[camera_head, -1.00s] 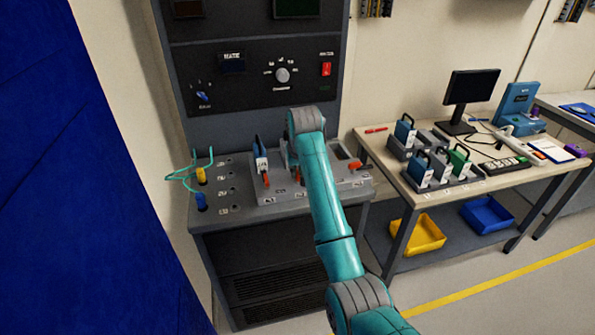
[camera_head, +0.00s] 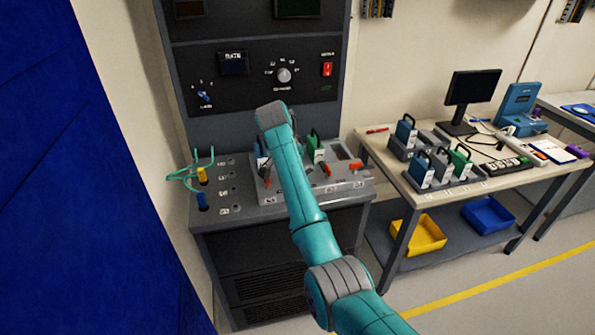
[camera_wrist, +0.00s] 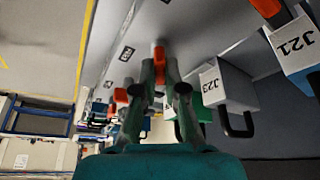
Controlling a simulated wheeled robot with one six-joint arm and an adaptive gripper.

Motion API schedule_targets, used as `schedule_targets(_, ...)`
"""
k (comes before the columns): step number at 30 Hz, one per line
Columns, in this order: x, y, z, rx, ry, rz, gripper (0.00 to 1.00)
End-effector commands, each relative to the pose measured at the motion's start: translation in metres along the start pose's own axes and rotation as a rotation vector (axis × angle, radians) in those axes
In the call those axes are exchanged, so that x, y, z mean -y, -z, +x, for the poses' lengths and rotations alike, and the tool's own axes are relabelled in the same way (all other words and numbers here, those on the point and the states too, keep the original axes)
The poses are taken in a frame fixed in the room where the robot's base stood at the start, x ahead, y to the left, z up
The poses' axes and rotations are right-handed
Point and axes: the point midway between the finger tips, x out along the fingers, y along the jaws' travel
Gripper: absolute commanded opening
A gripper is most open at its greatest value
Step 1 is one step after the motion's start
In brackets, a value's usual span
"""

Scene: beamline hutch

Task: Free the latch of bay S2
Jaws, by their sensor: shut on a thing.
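The grey bay rack (camera_head: 347,188) stands on the bench below the control panel. It carries red latches; one (camera_head: 327,170) lies to the right of my arm and another (camera_head: 356,167) is at the right end. A green module (camera_head: 316,150) with a black handle stands in the rack. In the wrist view my gripper (camera_wrist: 158,86) is shut on a red latch (camera_wrist: 159,54) beside a module marked J23 (camera_wrist: 222,82). A module marked J21 (camera_wrist: 298,45) stands farther right. The bay labels are too small to read. My arm hides the fingers in the head view.
A table (camera_head: 405,185) to the right holds more modules and a monitor (camera_head: 472,87). A blue surface (camera_head: 90,200) fills the far left.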

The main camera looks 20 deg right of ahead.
Motion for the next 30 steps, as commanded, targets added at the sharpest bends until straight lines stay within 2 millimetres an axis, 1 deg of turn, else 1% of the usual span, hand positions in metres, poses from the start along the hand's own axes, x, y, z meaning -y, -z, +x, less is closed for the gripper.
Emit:
schedule_targets(6, 0.0019, 0.0000, -0.0010, 0.001, -0.078, 0.184, 0.00)
schedule_targets(15, 0.0025, 0.0007, -0.0007, 0.000, -0.165, 0.396, 0.00)
schedule_targets(22, 0.0030, 0.0008, -0.0006, 0.001, -0.204, 0.493, 0.00)
schedule_targets(30, 0.0031, 0.0006, 0.0000, 0.001, -0.222, 0.538, 0.00)
